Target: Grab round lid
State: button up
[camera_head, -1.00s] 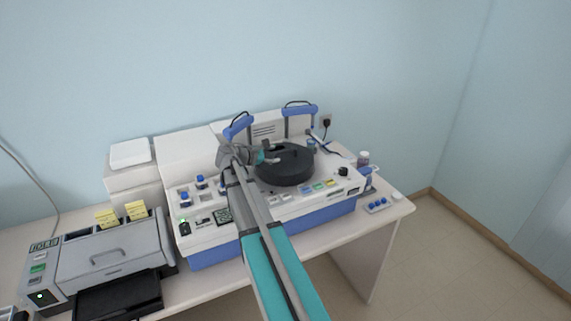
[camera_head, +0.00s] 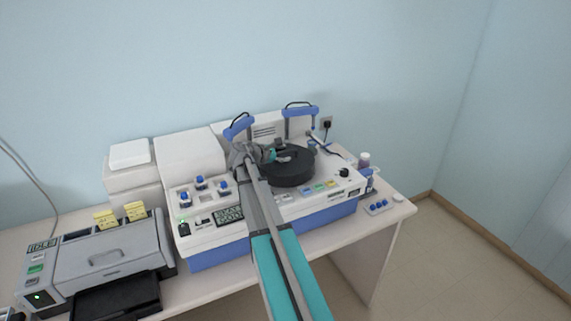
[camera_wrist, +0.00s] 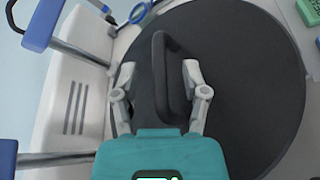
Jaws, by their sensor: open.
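The round lid (camera_head: 287,172) is a black disc on top of the blue and white staining machine. In the wrist view the lid (camera_wrist: 245,85) fills the middle and right, with a raised black bar handle (camera_wrist: 170,75) on it. My gripper (camera_wrist: 160,80) is open, with one grey finger on each side of the handle. The right finger lies close to the handle and the left finger a little farther off; I cannot tell whether either touches. In the head view my gripper (camera_head: 280,153) is over the lid and partly hides it.
The staining machine (camera_head: 285,217) stands on a white table with blue-ended arms (camera_head: 301,111) behind the lid. Blue-capped bottles (camera_head: 200,183) sit left of my arm. A grey printer-like device (camera_head: 110,258) is at left. A bottle (camera_head: 364,160) stands at right.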

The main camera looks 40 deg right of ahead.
jog(key=shift+d+f, duration=0.2)
jog(key=shift+d, duration=0.35)
grip_shut()
dwell(0.4)
